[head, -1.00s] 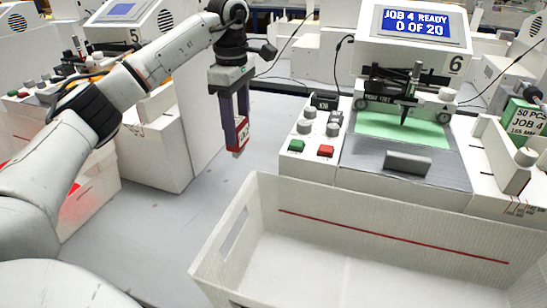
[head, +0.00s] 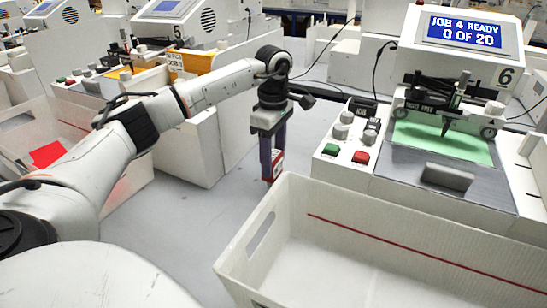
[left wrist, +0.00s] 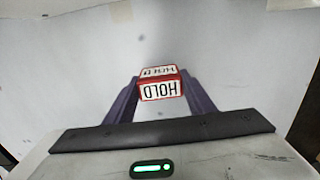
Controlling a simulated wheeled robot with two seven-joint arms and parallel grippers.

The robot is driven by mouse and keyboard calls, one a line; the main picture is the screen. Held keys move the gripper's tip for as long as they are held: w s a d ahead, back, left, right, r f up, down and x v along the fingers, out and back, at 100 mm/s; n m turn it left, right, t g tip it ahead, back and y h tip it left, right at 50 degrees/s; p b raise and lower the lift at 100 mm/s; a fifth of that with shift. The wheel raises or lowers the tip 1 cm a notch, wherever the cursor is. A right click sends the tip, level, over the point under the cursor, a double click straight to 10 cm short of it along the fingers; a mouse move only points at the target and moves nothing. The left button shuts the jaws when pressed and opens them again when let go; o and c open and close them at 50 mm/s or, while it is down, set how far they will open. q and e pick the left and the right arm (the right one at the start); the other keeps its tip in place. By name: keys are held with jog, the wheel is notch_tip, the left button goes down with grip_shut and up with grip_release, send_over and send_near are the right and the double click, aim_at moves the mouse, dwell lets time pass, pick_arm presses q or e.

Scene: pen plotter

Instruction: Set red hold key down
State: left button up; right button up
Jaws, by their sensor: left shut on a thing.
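The red hold key is a small red block with white faces lettered HOLD. In the left wrist view the hold key (left wrist: 161,88) sits between the two purple fingers of my left gripper (left wrist: 160,92). In the head view the hold key (head: 277,165) shows low between the fingers of my left gripper (head: 273,163), which points straight down. The gripper is shut on the key, over the grey table (head: 215,205) left of plotter 6. I cannot tell whether the key touches the table. My right gripper is not in view.
A white open bin (head: 330,225) stands close to the right of the gripper. Plotter 6 (head: 450,120) is behind it, with red and green buttons and a screen reading JOB 4 READY, 0 OF 20. Grey table between is free.

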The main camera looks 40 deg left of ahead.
pick_arm(q)
jog(key=shift+f, duration=0.15)
jog(key=o, duration=1)
notch_tip(320, 180, up, 12)
jog(key=shift+r+p, duration=0.2)
jog(key=shift+p, duration=0.3)
